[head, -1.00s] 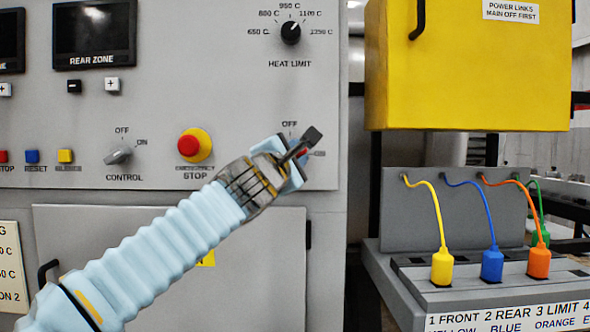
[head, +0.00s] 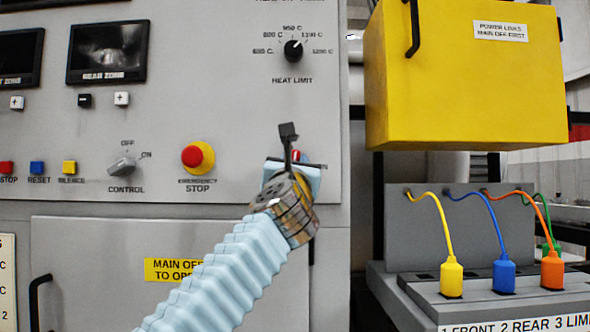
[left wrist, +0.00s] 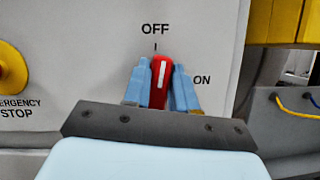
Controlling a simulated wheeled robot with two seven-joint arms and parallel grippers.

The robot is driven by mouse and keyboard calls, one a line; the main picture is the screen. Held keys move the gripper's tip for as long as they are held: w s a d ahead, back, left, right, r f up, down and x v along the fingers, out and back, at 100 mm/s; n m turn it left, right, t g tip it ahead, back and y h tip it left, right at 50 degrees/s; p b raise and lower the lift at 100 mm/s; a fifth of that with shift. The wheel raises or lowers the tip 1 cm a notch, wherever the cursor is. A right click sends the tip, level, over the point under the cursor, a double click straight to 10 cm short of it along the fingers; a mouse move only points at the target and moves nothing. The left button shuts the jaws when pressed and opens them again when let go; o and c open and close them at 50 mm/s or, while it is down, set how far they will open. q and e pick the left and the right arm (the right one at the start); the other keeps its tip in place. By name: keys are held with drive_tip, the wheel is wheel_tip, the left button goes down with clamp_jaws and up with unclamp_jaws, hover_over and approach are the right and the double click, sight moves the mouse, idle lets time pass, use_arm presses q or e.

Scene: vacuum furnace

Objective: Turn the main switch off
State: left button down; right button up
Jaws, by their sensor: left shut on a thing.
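The main switch is a red handle with a white line (left wrist: 161,75), seen on the grey panel in the left wrist view. Its white line stands nearly upright, close to the tick under OFF; the ON label is to the right. My left gripper (left wrist: 163,82) has its blue fingers on both sides of the handle and is shut on it. In the head view the left gripper (head: 296,170) is at the panel's lower right and hides most of the switch; a bit of red shows. My right gripper is in neither view.
The red emergency stop button (head: 197,157) on its yellow base is left of the gripper. The control knob (head: 122,165) is farther left, the heat limit knob (head: 293,50) above. A yellow box (head: 462,85) and plugged cables (head: 452,278) are at the right.

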use_arm(q)
drive_tip(key=shift+f+n+y, duration=0.15)
drive_tip(key=shift+n+y, duration=0.65)
drive_tip(key=shift+n, duration=0.5)
drive_tip(key=c, duration=1)
unclamp_jaws()
drive_tip(key=b+v, duration=0.8)
drive_tip(key=v, duration=0.5)
drive_tip(key=shift+s+b, duration=0.35)
drive_tip(key=shift+b, duration=0.05)
drive_tip(key=shift+f, duration=0.15)
